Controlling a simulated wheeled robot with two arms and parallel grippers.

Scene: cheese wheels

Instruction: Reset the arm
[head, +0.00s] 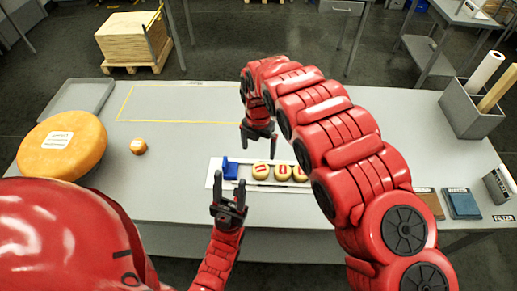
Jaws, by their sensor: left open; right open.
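My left gripper (230,200) is open and empty in front of the table's near edge, close to the white tray. My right arm arches in from the right, and my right gripper (258,146) points down behind the tray, open, with nothing seen in it. It is partly hidden in shadow and by its own dark links.
A large orange cheese wheel (62,145) and a small round brown item (138,146) are on the table at left. The white tray (216,180) holds a blue block (230,169) and small round cheeses (261,170). A grey tray (80,97) is at back left, a grey bin (470,113) at right.

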